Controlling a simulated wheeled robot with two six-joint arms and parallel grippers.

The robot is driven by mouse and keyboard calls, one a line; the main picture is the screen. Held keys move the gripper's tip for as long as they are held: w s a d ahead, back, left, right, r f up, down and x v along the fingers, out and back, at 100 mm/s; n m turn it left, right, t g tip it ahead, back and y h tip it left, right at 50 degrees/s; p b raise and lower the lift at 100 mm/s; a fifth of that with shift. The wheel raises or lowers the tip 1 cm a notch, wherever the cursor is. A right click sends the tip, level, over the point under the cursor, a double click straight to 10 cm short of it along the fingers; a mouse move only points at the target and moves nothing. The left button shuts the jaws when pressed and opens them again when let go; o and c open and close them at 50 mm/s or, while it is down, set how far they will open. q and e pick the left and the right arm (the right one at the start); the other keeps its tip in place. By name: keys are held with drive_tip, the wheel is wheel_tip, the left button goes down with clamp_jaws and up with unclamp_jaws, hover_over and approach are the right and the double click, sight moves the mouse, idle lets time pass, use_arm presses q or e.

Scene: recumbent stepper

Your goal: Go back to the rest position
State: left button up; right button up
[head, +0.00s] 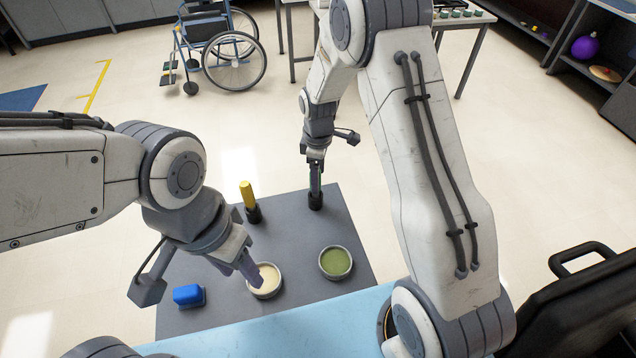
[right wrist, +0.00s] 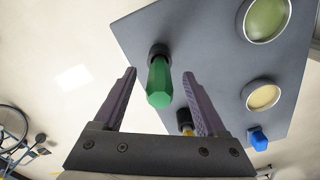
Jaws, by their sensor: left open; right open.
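My right gripper (head: 315,182) is over the far edge of the grey table and points down at a black holder (head: 315,202). In the right wrist view, the open fingers (right wrist: 160,100) stand on either side of a green handle (right wrist: 159,82), with gaps showing on both sides. The green handle stands in the black holder. My left gripper (head: 246,267) hangs open and empty over the near side of a dish with cream-coloured contents (head: 268,275). I cannot tell whether its tips touch the dish.
The grey table (head: 290,232) also carries a yellow handle (head: 247,193) in a black holder, a dish with green contents (head: 336,262) and a blue block (head: 188,294). A light blue surface (head: 290,330) lies at the near side. A wheelchair (head: 215,50) stands far off on open floor.

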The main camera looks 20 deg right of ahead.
wheel_tip(320, 180, up, 7)
drive_tip(key=shift+b, duration=0.45)
drive_tip(key=s+a+r+m, duration=0.1)
drive_tip(key=s+a+r, duration=0.35)
drive_tip(key=s, duration=0.25)
drive_tip(key=s+a+r+m, duration=0.2)
drive_tip(key=s+a+r, duration=0.25)
drive_tip(key=s, duration=0.35)
drive_tip(key=s+a+m+y, duration=0.1)
drive_tip(key=s+m, duration=0.1)
drive_tip(key=s, duration=1.2)
drive_tip(key=shift+r, duration=0.3)
drive_tip(key=shift+s, duration=0.15)
drive_tip(key=shift+c, duration=0.3)
